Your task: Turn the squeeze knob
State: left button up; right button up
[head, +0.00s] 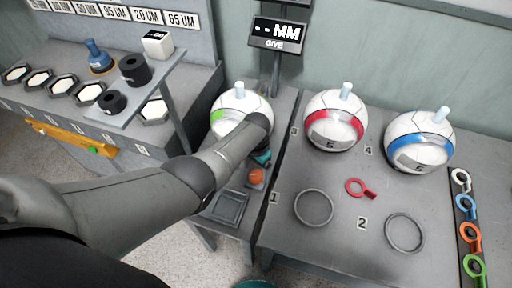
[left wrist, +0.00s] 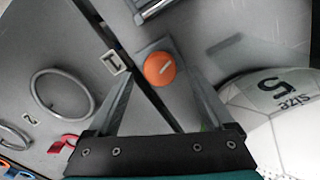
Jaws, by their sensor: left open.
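An orange round knob (head: 256,177) stands at the right side of the left bench, below the green-banded ball. In the left wrist view the knob (left wrist: 160,69) shows a pale line on its face and sits on a grey block. My left gripper (head: 262,158) is just above the knob in the head view, largely hidden by my own arm. In the left wrist view its two fingers are spread, with the knob beyond and between their tips, and nothing is held. Whether a finger touches the knob cannot be told. My right gripper is not in view.
The green-banded ball (head: 232,100) stands close to my left arm. Red-banded (head: 335,118) and blue-banded (head: 418,140) balls stand on the right table, with two grey rings and a red ring tool (head: 359,188). A square tray (head: 230,207) lies below the knob.

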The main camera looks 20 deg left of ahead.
aim_at(256, 175)
pick_arm(q)
notch_tip(256, 175, up, 13)
jog(key=p, duration=0.5)
jog(key=shift+p, duration=0.35)
jog(key=shift+f, duration=0.1)
